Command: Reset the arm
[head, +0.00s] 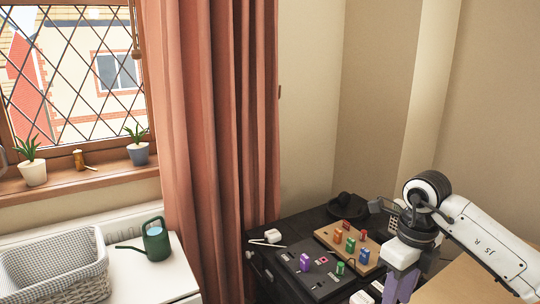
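My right arm (478,240) comes in from the right. Its dark joint (427,192) is bent above the right side of the dark desk, and the part below it (400,284) runs down to the bottom edge of the picture. No fingertips of the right gripper can be made out; the arm's end is cut off by the picture edge. My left arm and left gripper are not in view. I see nothing held.
At left, a wicker basket (50,268) and green watering can (157,243) stand on a white surface. A curtain (220,130) hangs between.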

